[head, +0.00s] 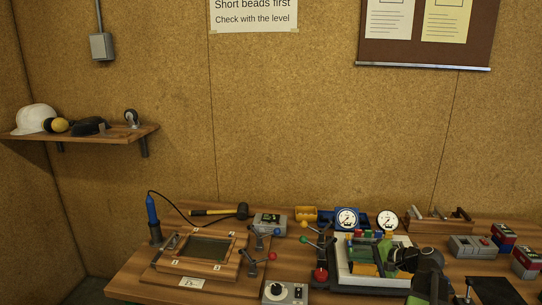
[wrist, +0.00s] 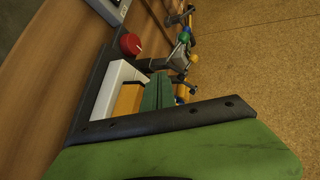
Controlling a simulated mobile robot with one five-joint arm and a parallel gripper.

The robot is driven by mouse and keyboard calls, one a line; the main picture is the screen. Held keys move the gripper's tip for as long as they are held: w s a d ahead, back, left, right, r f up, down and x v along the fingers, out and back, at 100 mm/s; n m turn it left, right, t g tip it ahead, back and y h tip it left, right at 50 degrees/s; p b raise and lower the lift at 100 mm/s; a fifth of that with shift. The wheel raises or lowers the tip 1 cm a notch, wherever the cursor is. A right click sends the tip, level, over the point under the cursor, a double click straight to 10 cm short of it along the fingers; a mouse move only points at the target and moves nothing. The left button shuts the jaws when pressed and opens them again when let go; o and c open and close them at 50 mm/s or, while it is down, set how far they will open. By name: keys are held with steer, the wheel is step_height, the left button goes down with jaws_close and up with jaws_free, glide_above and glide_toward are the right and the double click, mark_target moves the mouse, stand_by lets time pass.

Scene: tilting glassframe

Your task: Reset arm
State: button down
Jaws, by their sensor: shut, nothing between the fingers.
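My gripper (head: 384,250) is over the white-edged tray on the right half of the bench in the head view. Its green fingers (wrist: 159,92) are together and hold nothing in the wrist view. My arm reaches in from the lower right of the head view. The wooden frame with a dark glass pane (head: 208,248) lies on a wooden base at the left of the bench, well apart from my gripper. I cannot tell whether my gripper touches the tray's contents, as the arm hides part of them.
The white-edged tray (head: 345,279) holds several coloured pieces. Clamps with coloured knobs (head: 271,256), a red knob (head: 321,274), a dial box (head: 284,292) and round gauges (head: 347,219) stand nearby. Grey and red boxes (head: 502,237) are at the right. Bare bench shows at front left.

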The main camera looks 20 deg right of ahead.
steer(key=w+a+f+n+g, duration=0.1)
steer(key=a, duration=0.6)
steer(key=w+a+f+n+g+y, duration=0.1)
steer(key=w+a+f+n+g, duration=0.1)
steer(key=a, duration=0.6)
steer(key=w+a+f+n+g, duration=0.1)
steer(key=a+f+n+g, duration=0.1)
steer(key=a, duration=0.6)
steer(key=shift+w+a, duration=0.1)
steer(key=shift+w, duration=0.15)
steer(key=a+f+n+g, duration=0.1)
steer(key=a, duration=0.2)
steer(key=s+a+f+n+g, duration=0.1)
steer(key=a, duration=0.3)
steer(key=s+a+f+n+g, duration=0.1)
steer(key=a, duration=0.3)
steer(key=s+a+f+n+g+h, duration=0.2)
steer(key=s+a+f+n+h, duration=0.15)
steer(key=a, duration=0.25)
steer(key=s+d+f+n+g+h, duration=0.1)
steer(key=s+d+h, duration=0.2)
steer(key=d, duration=0.3)
steer(key=shift+s+d+f, duration=0.2)
steer(key=shift+s+d, duration=0.15)
steer(key=shift+s, duration=0.3)
steer(key=shift+h, duration=0.25)
